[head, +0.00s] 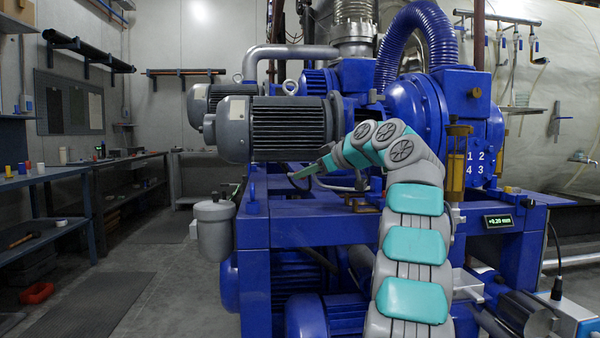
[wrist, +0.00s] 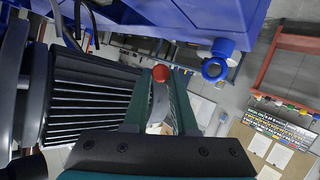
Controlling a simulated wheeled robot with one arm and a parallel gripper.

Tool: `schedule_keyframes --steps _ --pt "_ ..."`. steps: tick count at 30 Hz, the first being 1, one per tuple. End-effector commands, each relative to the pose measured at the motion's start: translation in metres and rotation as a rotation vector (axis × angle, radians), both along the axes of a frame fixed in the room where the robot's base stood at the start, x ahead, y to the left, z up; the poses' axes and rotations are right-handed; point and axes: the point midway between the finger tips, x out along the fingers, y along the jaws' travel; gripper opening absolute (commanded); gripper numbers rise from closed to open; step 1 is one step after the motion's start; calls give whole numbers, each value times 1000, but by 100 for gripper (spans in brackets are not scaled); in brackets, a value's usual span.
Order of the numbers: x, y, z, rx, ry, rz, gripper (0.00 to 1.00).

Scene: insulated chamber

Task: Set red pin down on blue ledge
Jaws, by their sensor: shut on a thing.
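My gripper (head: 305,172) reaches left from my arm in the head view, in front of the blue machine frame. In the wrist view my gripper (wrist: 163,90) is shut on the red pin (wrist: 160,74), whose rounded red head shows between the fingertips. The pin cannot be made out in the head view. A blue ledge (head: 310,233) of the machine frame runs below my gripper in the head view. A blue surface (wrist: 195,15) crosses the top of the wrist view, apart from the pin; I cannot tell if it is the same ledge.
A grey finned motor (head: 290,125) sits just above my gripper and fills the left of the wrist view (wrist: 90,100). A grey canister (head: 214,228) hangs at the frame's left side. A shelf bench (head: 50,175) stands far left, with open floor between.

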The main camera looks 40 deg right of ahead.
Motion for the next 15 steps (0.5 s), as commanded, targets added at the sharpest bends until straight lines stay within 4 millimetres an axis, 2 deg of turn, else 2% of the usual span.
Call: schedule_keyframes --steps 1,6,15 --pt "-1 0 -10 1 1 -1 0" --pt "0 0 -30 3 4 0 0" --pt "-1 0 -54 -1 -1 -3 0"
